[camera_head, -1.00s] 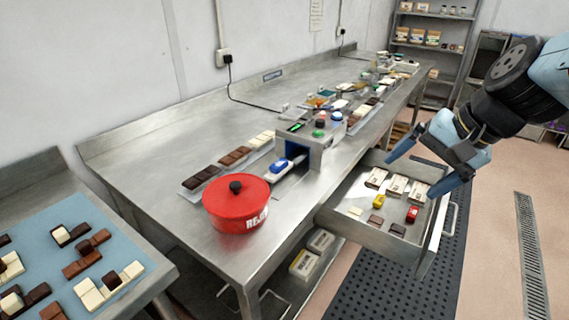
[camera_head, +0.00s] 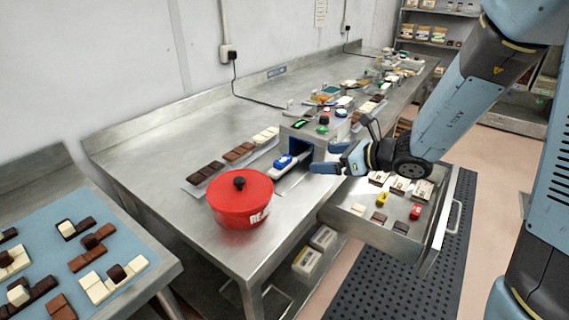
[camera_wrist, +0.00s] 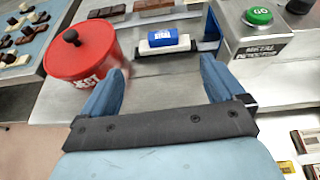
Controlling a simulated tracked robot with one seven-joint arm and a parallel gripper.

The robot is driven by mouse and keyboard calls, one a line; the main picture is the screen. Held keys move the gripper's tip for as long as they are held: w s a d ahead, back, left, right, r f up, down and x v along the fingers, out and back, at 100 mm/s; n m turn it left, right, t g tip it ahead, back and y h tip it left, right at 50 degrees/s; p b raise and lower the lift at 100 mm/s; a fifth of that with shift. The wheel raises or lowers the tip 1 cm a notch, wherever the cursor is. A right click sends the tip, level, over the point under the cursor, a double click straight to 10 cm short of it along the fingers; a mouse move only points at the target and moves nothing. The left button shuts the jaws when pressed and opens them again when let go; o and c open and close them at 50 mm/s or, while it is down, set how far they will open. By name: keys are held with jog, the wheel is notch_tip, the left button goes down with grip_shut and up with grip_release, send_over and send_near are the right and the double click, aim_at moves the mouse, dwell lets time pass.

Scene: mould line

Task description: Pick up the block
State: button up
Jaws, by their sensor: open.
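A blue block (camera_head: 283,161) with a white label lies on a white bar at the mouth of the metal detector (camera_head: 305,143). In the wrist view the blue block (camera_wrist: 163,37) is centred ahead, beyond my fingertips. My gripper (camera_head: 330,158) is beside the detector, to the right of the block, over the table's front edge. In the wrist view my gripper (camera_wrist: 165,75) is open, its two blue fingers apart with nothing between them. The block is clear of both fingers.
A red reject pot (camera_head: 240,203) stands left of the block, close to the left finger in the wrist view. Chocolate bars (camera_head: 238,152) lie behind on a tray. An open drawer (camera_head: 385,237) with small items juts out below my arm. A blue mat (camera_head: 85,255) holds chocolate pieces.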

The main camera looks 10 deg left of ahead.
send_near(287, 161)
jog(key=shift+m, duration=0.4)
jog(key=x, duration=0.4)
jog(key=shift+a+r, duration=0.1)
jog(key=shift+r, duration=0.1)
jog(key=shift+x, duration=2.65)
jog(key=shift+f, duration=0.1)
jog(key=c, duration=1.2)
